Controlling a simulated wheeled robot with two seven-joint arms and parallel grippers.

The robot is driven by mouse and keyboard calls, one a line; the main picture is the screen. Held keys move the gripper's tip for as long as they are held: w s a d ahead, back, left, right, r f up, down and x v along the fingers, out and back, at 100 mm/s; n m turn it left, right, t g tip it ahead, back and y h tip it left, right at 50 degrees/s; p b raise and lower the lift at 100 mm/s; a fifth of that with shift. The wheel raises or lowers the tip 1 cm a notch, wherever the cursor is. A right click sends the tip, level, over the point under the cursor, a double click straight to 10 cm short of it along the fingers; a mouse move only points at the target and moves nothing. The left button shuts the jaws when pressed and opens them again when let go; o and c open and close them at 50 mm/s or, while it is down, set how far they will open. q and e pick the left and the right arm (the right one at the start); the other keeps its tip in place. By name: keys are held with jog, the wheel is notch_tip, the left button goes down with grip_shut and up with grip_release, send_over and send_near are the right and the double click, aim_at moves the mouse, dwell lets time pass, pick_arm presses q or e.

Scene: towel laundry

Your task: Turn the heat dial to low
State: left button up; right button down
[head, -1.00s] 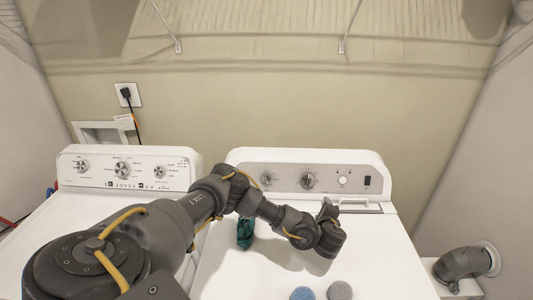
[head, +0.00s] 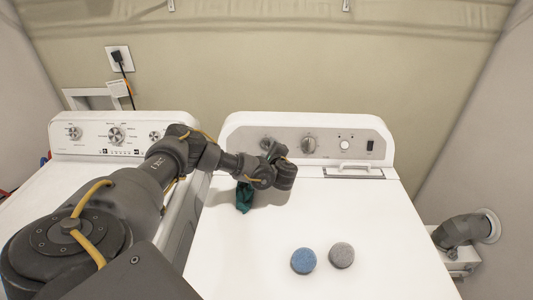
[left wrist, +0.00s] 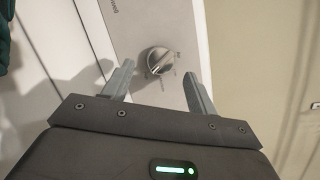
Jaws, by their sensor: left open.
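A left dial (head: 266,143) and a right dial (head: 309,145) sit on the grey control panel of the right-hand machine in the head view. My left gripper (head: 276,151) is in front of the panel, near the left dial and partly covering it. In the left wrist view my left gripper (left wrist: 157,82) is open, with a round silver dial (left wrist: 159,60) ahead between its fingers. The fingers appear apart from the dial. Its printed labels are too small to read. My right gripper is not in view.
A dark green cloth (head: 244,197) lies on the machine top (head: 280,225) under my left arm. A second machine (head: 60,190) stands at left. The top's right side is clear.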

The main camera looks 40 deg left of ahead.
aim_at(267, 145)
pick_arm(q)
jog(key=shift+b+x, duration=0.65)
jog(key=shift+x, duration=1)
jog(key=c, duration=1)
